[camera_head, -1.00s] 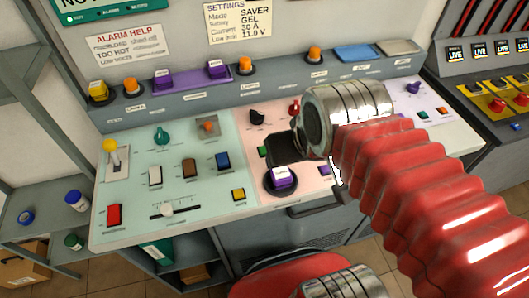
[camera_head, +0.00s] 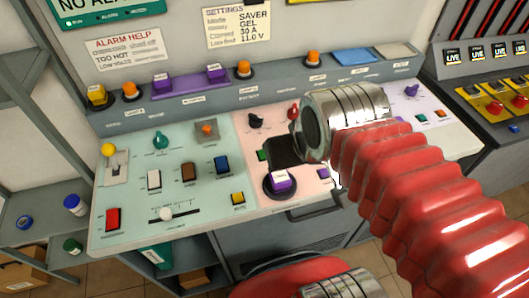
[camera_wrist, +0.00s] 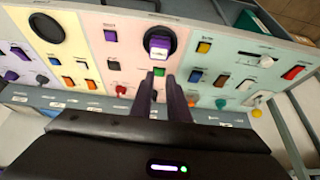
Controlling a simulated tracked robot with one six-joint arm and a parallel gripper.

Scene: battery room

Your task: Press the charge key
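No key label is clear enough to read as charge. A large purple key with a pale label (camera_head: 281,180) stands on a round black base on the pink panel section; it also shows in the wrist view (camera_wrist: 159,43). In the wrist view, my gripper (camera_wrist: 161,76) has two dark fingers pointing at this section, a narrow gap between them. A green button (camera_wrist: 159,70) shows at the gap, with the purple key just beyond the tips. I see no contact with the key.
A small purple key (camera_head: 323,172) and a yellow key (camera_head: 238,198) flank the large one. The teal section (camera_head: 130,190) holds several switches, a slider and a lever. Raised purple and orange keys (camera_head: 162,80) line the back ledge.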

